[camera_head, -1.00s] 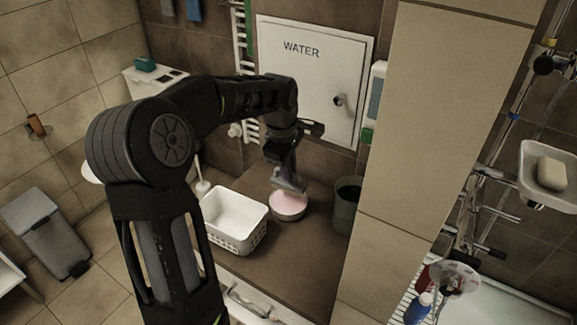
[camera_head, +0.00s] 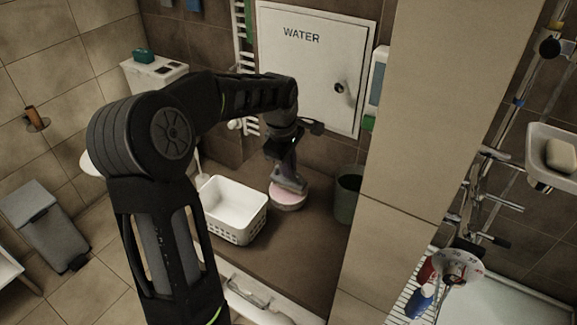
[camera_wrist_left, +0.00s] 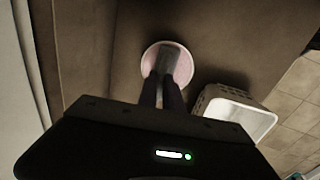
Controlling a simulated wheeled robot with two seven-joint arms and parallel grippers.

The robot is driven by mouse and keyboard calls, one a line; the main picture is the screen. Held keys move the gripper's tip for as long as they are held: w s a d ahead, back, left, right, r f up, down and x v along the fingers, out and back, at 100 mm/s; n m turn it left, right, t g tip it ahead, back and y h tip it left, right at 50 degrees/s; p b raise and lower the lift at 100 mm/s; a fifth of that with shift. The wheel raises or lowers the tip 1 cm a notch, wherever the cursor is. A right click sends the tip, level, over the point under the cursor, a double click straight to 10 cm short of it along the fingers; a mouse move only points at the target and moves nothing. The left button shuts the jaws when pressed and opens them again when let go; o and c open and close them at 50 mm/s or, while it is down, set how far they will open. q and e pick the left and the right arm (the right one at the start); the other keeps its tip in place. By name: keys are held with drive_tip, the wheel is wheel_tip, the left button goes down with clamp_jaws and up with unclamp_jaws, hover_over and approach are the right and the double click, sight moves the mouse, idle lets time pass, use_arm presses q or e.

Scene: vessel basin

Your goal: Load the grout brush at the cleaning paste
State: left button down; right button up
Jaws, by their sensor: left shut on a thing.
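A round bowl with pink paste (camera_head: 287,203) stands on the brown counter to the right of the white basket. In the left wrist view the pale rim and pink paste (camera_wrist_left: 153,61) show around the brush. My left gripper (camera_head: 286,172) is directly above the bowl, pointing down and shut on the grout brush (camera_head: 290,185). The grey brush (camera_wrist_left: 169,58) reaches from the fingers down over the paste, and its lower end appears at the paste. Whether the bristles touch it is hidden. My right gripper is not in view.
The white perforated basket (camera_head: 236,232) stands close left of the bowl. A dark grey-green bin (camera_head: 347,196) stands to its right beside the tiled pillar (camera_head: 420,120). The wall with the WATER hatch (camera_head: 315,70) is behind. The counter in front is clear.

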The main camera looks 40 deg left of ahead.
use_arm(q)
drive_tip(key=shift+s+f+b, duration=0.1)
drive_tip(key=shift+f+b, duration=0.5)
idle(2.0)
drive_tip(key=shift+r+p, duration=2.35)
drive_tip(key=shift+r, duration=1.25)
